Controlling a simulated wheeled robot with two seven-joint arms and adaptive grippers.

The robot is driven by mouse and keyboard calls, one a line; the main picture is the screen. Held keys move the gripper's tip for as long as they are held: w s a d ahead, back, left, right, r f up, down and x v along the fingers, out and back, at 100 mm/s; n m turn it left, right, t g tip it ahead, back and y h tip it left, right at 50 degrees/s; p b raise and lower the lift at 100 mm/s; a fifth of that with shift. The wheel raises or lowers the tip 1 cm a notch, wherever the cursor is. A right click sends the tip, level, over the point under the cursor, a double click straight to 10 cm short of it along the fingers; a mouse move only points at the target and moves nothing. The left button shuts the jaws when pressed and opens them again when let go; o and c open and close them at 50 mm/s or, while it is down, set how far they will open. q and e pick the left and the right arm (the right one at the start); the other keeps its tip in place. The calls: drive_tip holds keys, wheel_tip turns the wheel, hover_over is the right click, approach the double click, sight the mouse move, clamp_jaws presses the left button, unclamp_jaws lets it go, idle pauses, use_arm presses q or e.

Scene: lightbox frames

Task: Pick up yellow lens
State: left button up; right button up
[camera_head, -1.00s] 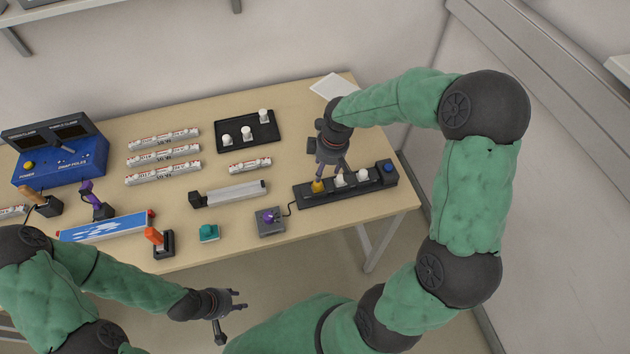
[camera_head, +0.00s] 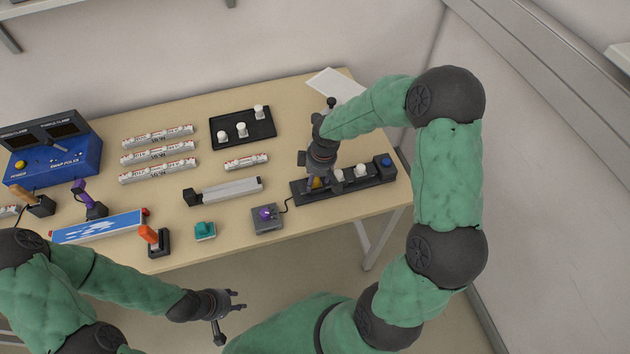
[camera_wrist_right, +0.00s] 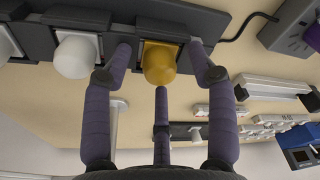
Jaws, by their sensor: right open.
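The yellow lens (camera_wrist_right: 160,65) is a rounded yellow cap seated in the left end slot of the black strip (camera_head: 345,190); it also shows partly in the head view (camera_head: 317,183), mostly behind my gripper. My right gripper (camera_head: 316,185) is at that end of the strip, pointing down. In the right wrist view the right gripper's fingers (camera_wrist_right: 160,75) are spread open, on both sides of the yellow lens, with a third finger below it. I cannot tell whether they touch it. My left gripper (camera_head: 232,305) is open and empty in front of the table.
White lenses (camera_head: 361,170) sit beside the yellow one on the strip, with a blue button (camera_head: 385,162) at its right end. A black tray (camera_head: 243,130) holds white lenses. A grey box with a purple knob (camera_head: 267,218) stands front left of the strip.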

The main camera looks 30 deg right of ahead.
drive_tip(key=c, duration=0.9)
drive_tip(key=shift+r, duration=0.1)
drive_tip(key=shift+c, duration=0.2)
